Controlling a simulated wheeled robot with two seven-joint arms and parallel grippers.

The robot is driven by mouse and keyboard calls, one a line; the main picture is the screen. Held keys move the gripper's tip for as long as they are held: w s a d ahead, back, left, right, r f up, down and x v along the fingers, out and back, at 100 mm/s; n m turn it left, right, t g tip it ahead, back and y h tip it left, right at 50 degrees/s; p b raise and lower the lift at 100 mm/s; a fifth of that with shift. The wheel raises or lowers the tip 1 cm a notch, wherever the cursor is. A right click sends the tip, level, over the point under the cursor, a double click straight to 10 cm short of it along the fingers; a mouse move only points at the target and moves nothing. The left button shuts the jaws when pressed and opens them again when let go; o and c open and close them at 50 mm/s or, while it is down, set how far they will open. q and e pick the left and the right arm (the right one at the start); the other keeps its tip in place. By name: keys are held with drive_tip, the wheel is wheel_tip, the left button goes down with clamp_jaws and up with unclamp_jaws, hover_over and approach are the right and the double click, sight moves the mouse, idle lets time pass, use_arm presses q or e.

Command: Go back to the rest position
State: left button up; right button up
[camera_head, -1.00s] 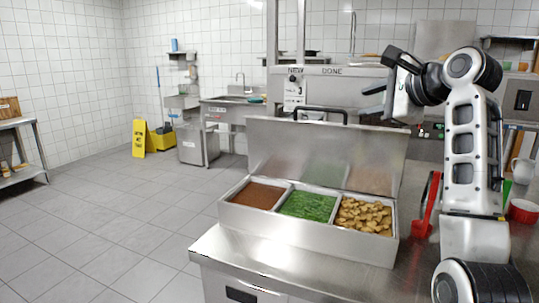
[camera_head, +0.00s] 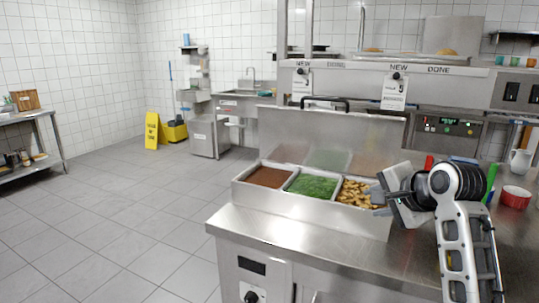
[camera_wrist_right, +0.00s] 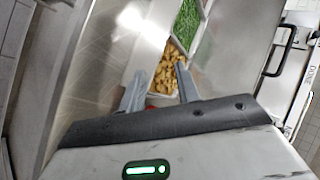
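My right gripper (camera_head: 376,198) is at the right of the head view, low in front of the right end of a steel food container (camera_head: 300,212). Its two fingers stand apart with nothing between them, as the right wrist view (camera_wrist_right: 159,78) shows. The container's lid is up. Its compartments hold a reddish-brown food (camera_head: 267,177), chopped greens (camera_head: 311,186) and golden-brown pieces (camera_head: 356,194). The gripper partly covers the golden-brown pieces; I cannot tell whether it touches the container. My left gripper is not in view.
The steel counter (camera_head: 290,236) is bare in front of the container. A red bowl (camera_head: 515,197) and a white jug (camera_head: 521,165) stand to the right of my arm. A yellow floor sign (camera_head: 152,131) stands far left. The tiled floor at left is clear.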

drive_tip(key=s+a+f+n+g+h, duration=0.15)
drive_tip(key=s+f+n+g, duration=0.4)
drive_tip(key=s+f, duration=1.25)
drive_tip(key=s+f+n+g+h, duration=0.1)
drive_tip(key=s+f+n, duration=0.25)
drive_tip(key=s, duration=0.55)
drive_tip(key=s+f+n+h, duration=0.1)
drive_tip(key=s+f+n, duration=0.3)
drive_tip(key=s, duration=0.5)
drive_tip(key=w+a+f+n+t+y, duration=0.2)
drive_tip(key=w+a+f+t+y, duration=0.1)
drive_tip(key=w+a+f+t, duration=0.2)
drive_tip(key=shift+w+a+f+t, duration=0.2)
drive_tip(key=shift+a+f+t, duration=0.45)
drive_tip(key=shift+f, duration=0.1)
